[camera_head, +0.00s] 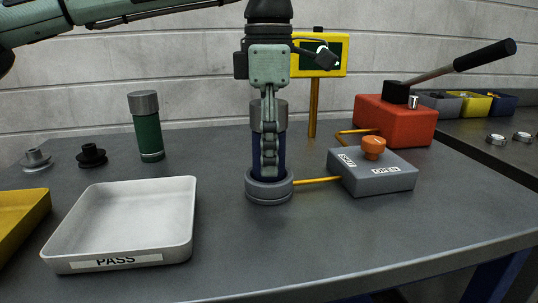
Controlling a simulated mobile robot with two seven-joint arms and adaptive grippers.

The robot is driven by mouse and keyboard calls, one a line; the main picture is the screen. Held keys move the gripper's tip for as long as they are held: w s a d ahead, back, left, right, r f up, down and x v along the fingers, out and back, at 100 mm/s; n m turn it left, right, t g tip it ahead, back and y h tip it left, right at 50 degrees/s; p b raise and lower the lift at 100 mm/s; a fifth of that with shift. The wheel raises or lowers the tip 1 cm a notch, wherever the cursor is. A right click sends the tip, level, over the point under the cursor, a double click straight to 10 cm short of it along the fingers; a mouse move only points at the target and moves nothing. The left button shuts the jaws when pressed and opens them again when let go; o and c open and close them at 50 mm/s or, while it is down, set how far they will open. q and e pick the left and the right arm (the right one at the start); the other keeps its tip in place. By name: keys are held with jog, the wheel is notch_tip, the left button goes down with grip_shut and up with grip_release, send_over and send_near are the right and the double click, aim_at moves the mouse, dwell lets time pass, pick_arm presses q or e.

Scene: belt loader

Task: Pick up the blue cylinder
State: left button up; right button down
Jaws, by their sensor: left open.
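The blue cylinder (281,152) with its grey metal cap stands upright in a round grey holder (269,196) near the middle of the bench. My left gripper (268,166) comes down over it from above, fingers pointing down. One finger lies in front of the cylinder and hides its middle; the other finger is hidden behind. The jaws are open, and I cannot see whether a finger touches the cylinder. My right gripper is out of the picture.
A green cylinder (149,136) stands at the back left. A white PASS tray (120,262) and a yellow tray (20,212) lie at the left.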

pick_arm(q)
jog(key=shift+f, duration=0.7)
jog(key=shift+r, duration=0.1)
grip_shut()
